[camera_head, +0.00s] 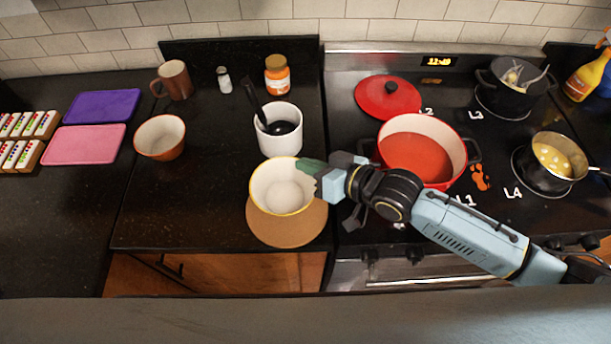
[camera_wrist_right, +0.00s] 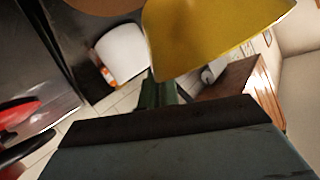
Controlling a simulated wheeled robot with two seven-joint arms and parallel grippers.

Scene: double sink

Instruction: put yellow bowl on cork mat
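The yellow bowl (camera_head: 283,194), cream inside with a yellow rim, is at the centre of the head view, over the far part of the round cork mat (camera_head: 287,232). The near part of the mat shows bare; I cannot tell whether the bowl touches it. My right gripper (camera_head: 315,177) reaches in from the right and is shut on the bowl's right rim. In the right wrist view the bowl's yellow outside (camera_wrist_right: 215,35) is large, against the green fingers (camera_wrist_right: 155,92). My left gripper is not in view.
A white crock (camera_head: 280,140) with a black utensil stands just behind the bowl. A red pot (camera_head: 415,150) is on the stove at right. The counter left of the mat is clear.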

